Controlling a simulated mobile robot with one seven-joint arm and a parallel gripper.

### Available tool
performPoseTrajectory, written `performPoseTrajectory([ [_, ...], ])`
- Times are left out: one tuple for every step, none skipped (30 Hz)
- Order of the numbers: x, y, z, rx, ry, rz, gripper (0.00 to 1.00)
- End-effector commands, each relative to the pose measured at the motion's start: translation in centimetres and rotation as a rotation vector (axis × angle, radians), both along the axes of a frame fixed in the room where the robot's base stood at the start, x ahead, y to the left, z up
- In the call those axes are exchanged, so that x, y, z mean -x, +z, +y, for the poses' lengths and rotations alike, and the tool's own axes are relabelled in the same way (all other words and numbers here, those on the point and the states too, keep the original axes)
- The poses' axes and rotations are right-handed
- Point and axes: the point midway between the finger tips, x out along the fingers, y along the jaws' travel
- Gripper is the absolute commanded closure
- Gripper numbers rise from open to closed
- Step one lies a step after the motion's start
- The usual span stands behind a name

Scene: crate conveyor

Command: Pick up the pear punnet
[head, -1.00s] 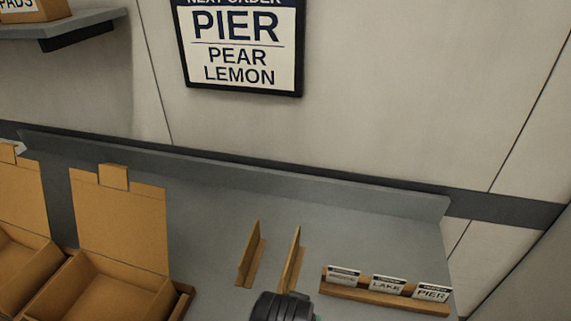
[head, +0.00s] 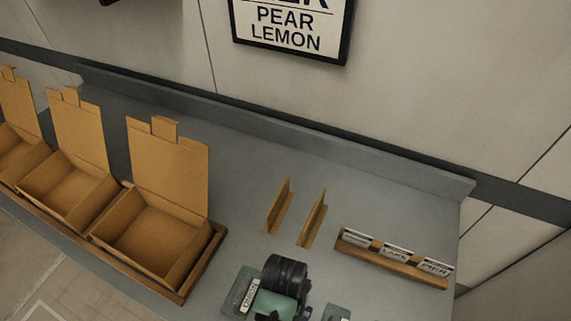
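I cannot make out a punnet with a pear label. A green punnet (head: 239,292) labelled what looks like ONION stands at the bottom of the head view, just left of my gripper (head: 284,287). Part of another green punnet (head: 336,313) shows at the bottom edge, to the right; its label is not in view. My gripper is dark and seen from above, over the counter. A green surface (head: 274,304) shows at it, and I cannot tell whether this is a punnet. Its fingertips are hidden, so its opening and any hold cannot be seen.
Open, empty cardboard boxes (head: 187,279) stand in a wooden tray (head: 213,254) at left. Two thin upright wooden dividers (head: 313,219) stand behind my gripper. A wooden card holder (head: 392,265) with LAKE and PIER cards is at right. The wall sign (head: 290,30) reads PEAR, LEMON.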

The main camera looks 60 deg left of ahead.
Motion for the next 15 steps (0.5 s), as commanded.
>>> performPoseTrajectory([
  [0.0, -0.2, 0.0, 0.001, 0.000, 0.001, 0.00],
  [0.0, -0.4, 0.0, 0.001, 0.000, 0.002, 0.00],
  [0.0, -0.6, 0.0, 0.001, 0.000, 0.001, 0.00],
  [0.0, -0.8, 0.0, 0.001, 0.000, 0.001, 0.00],
  [0.0, -1.1, 0.0, 0.002, 0.000, 0.003, 0.00],
  [-0.1, -1.5, 0.0, 0.001, 0.000, 0.002, 0.00],
  [-0.1, -1.9, 0.0, 0.002, 0.000, 0.003, 0.00],
  [-0.2, -2.3, 0.0, 0.001, 0.000, 0.002, 0.00],
  [-0.2, -2.8, 0.1, 0.001, 0.000, 0.002, 0.00],
  [-0.2, -3.2, 0.1, 0.002, 0.000, 0.003, 0.00],
  [-0.2, -3.7, 0.1, 0.001, 0.001, 0.002, 0.00],
  [-0.2, -4.2, 0.1, 0.002, 0.001, 0.003, 0.00],
  [-0.2, -4.5, 0.1, 0.001, 0.000, 0.002, 0.00],
  [-0.2, -4.8, 0.1, 0.001, 0.000, 0.001, 0.00],
  [-0.2, -5.0, 0.1, 0.001, 0.000, 0.001, 0.00],
])
